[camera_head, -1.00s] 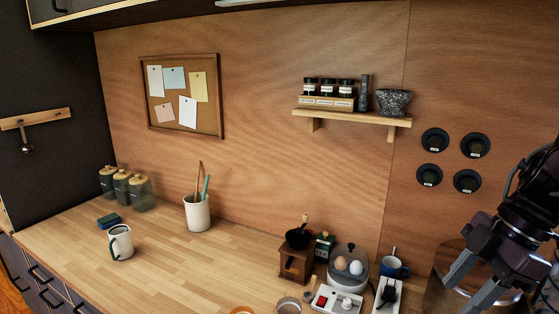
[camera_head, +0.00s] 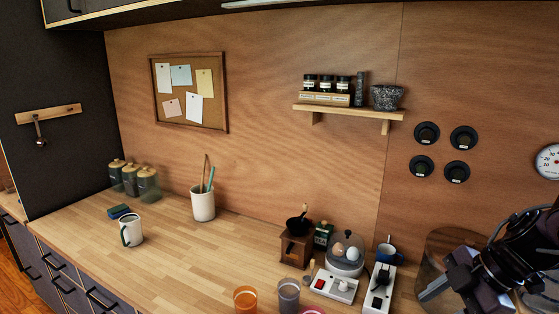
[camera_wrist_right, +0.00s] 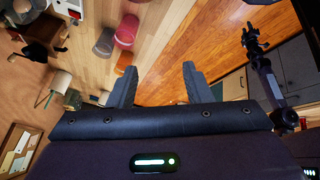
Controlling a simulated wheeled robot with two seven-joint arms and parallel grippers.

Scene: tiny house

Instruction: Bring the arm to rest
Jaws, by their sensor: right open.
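My right gripper (camera_head: 446,298) is at the lower right of the head view, in front of a round brown glass container (camera_head: 440,248) by the back wall. In the right wrist view its two fingers (camera_wrist_right: 160,75) stand apart with nothing between them. Wooden floor and the worktop edge lie beyond the fingers. A dark arm with a small gripper (camera_wrist_right: 254,38), seemingly my left, shows at the right of the wrist view; its jaws are too small to read. It does not show in the head view.
A white mug (camera_head: 130,231) stands left. The worktop's left-centre is mostly clear.

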